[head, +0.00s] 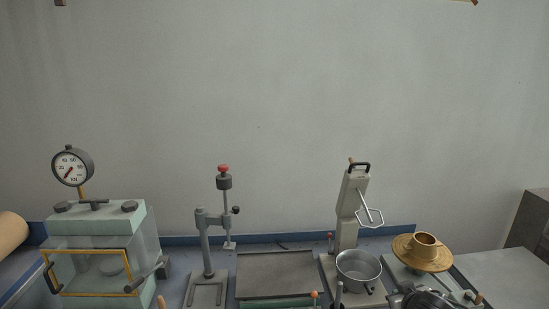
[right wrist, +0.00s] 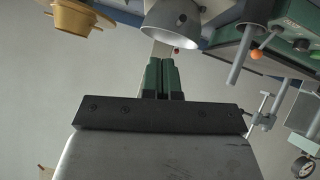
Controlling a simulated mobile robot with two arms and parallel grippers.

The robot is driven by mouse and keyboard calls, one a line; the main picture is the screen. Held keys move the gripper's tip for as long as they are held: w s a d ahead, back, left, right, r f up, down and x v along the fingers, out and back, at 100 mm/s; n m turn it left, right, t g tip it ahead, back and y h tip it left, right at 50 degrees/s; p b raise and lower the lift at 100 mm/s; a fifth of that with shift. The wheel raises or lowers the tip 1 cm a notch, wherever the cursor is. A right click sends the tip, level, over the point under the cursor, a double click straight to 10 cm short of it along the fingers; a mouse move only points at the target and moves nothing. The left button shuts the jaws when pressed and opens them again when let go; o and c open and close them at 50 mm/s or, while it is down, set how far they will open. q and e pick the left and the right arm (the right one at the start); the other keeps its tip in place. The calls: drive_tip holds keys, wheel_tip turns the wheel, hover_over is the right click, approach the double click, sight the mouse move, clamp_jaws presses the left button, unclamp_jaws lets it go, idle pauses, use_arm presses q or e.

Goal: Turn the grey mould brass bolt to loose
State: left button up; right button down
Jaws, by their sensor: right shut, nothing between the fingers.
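A round grey metal pot-like vessel (head: 360,268), which may be the grey mould, stands at the foot of a tall pale stand. In the right wrist view a grey cylinder (right wrist: 172,16), probably the same vessel, shows at the top edge. My left gripper is in neither view.
A brass flanged cup (head: 424,252) stands right of the vessel. The tall pale stand (head: 349,210) rises behind it. A dark tray (head: 275,274), a small press (head: 207,250) and a gauge-topped chamber (head: 98,220) stand to the left. Clear air lies above the bench.

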drive_tip(key=s+f+m+g+b, duration=0.1)
drive_tip(key=s+f+m+g, duration=0.1)
drive_tip(key=s+f, duration=0.1)
drive_tip(key=s+f+m+g+b, duration=0.2)
drive_tip(key=s+f+m+g, duration=0.1)
drive_tip(key=s+f, duration=0.1)
drive_tip(key=s+f+m+g+b, duration=0.1)
drive_tip(key=s+f+m+g, duration=0.1)
drive_tip(key=s+f+g, duration=0.1)
drive_tip(key=shift+s+d+f+m+h, duration=0.25)
drive_tip(key=shift+d+f+m+h, duration=0.05)
drive_tip(key=shift+d+m, duration=0.1)
drive_tip(key=shift+f+b, duration=0.4)
drive_tip(key=shift+f, duration=0.75)
drive_tip(key=shift+w+d, duration=0.3)
drive_tip(key=shift+r+p, duration=0.1)
drive_tip(key=shift+p, duration=0.35)
drive_tip(key=shift+d, duration=0.1)
drive_tip(key=shift+p, duration=0.3)
